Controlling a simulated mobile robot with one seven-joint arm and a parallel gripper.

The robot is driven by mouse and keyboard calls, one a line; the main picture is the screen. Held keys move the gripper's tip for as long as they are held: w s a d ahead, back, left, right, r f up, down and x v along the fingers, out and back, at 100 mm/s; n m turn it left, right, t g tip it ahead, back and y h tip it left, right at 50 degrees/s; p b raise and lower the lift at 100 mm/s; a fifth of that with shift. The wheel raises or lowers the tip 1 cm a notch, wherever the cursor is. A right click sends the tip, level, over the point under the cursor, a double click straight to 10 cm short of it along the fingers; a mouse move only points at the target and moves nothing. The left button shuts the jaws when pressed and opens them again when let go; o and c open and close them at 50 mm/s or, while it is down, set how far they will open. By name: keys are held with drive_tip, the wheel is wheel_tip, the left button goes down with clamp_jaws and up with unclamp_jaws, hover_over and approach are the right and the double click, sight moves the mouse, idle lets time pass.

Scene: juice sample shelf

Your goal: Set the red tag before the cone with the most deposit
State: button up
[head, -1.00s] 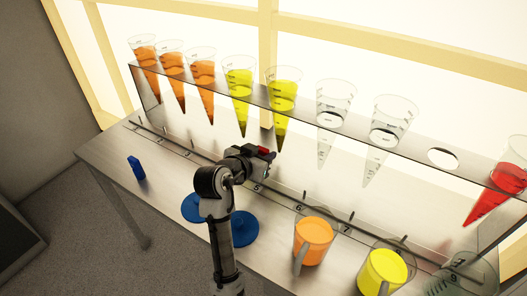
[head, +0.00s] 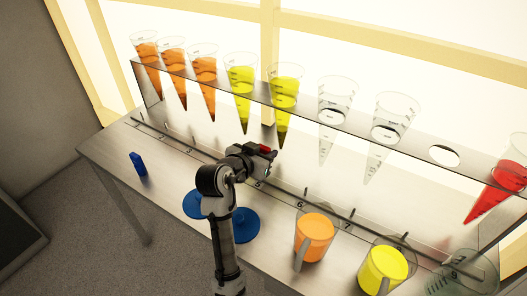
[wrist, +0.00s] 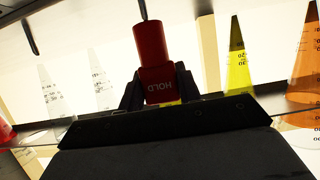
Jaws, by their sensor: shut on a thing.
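My gripper (head: 266,152) is shut on the red tag (head: 264,148), which reads HOLD in the wrist view (wrist: 155,70). It holds the tag near the rail slot numbered 5, in front of the right yellow cone (head: 284,90). That cone has a dark deposit in its tip; in the wrist view the tag hides most of it. The left yellow cone (head: 241,85) also has a dark tip, clear in the wrist view (wrist: 238,60). Three orange cones (head: 204,75) hang to the left. Two clear cones (head: 333,100) and a red cone (head: 497,190) hang to the right.
The clear rack (head: 410,140) has an empty hole (head: 445,155) beside the red cone. A numbered rail (head: 205,158) runs along the table below it. An orange cup (head: 314,238), a yellow cup (head: 384,270), blue discs (head: 243,226) and a small blue object (head: 138,163) stand on the table.

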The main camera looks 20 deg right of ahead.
drive_tip(key=shift+f+b, duration=1)
drive_tip(key=shift+f, duration=0.6)
idle(0.4)
drive_tip(key=o, duration=1)
drive_tip(key=shift+o, duration=0.2)
drive_tip(key=shift+a, duration=0.1)
